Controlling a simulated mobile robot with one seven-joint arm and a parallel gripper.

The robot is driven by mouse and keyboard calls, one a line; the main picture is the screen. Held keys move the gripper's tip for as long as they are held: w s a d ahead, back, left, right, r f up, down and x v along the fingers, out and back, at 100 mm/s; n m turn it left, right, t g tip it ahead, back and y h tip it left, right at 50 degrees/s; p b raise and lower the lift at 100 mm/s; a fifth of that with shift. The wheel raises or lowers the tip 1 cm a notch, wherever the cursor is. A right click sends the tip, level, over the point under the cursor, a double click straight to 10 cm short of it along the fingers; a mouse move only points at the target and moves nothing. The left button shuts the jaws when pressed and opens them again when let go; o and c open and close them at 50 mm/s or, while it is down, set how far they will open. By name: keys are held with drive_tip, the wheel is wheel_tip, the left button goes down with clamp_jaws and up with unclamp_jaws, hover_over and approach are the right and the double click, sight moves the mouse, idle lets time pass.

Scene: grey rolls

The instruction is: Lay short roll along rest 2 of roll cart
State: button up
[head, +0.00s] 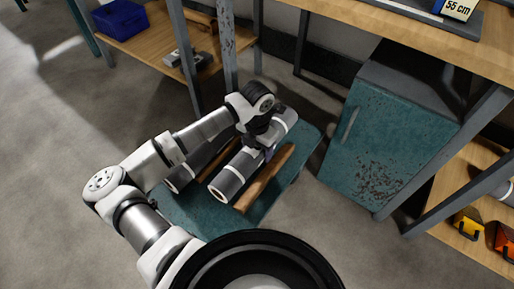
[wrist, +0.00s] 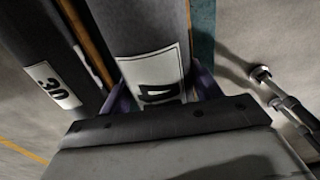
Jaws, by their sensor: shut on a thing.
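The teal roll cart (head: 182,212) stands on the floor with wooden rails on its top. My gripper (head: 262,148) is shut on a grey roll (head: 229,183) with white bands and ends. This roll lies lengthwise over the cart, just left of the right wooden rail (head: 266,180). I cannot tell whether it touches the rests. In the wrist view the purple fingers sit either side of the held roll (wrist: 137,25), whose label is partly hidden. A second grey roll (head: 178,179), marked 30 in the wrist view (wrist: 50,84), lies parallel on the left, partly hidden by my arm.
A rusty teal cabinet (head: 385,140) stands close right of the cart. A wooden shelf unit with a blue bin (head: 120,20) is behind left. A workbench (head: 420,27) is above right, with orange and yellow items on its lower shelf. Floor at left is clear.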

drive_tip(key=shift+f+b, duration=3.6)
drive_tip(key=shift+f, duration=0.6)
drive_tip(key=o, duration=1.1)
drive_tip(key=shift+c, duration=0.2)
drive_tip(key=shift+o, duration=0.8)
wheel_tip(320, 180, up, 15)
drive_tip(key=p, duration=0.3)
drive_tip(key=shift+f+p, duration=0.15)
drive_tip(key=shift+p, duration=0.25)
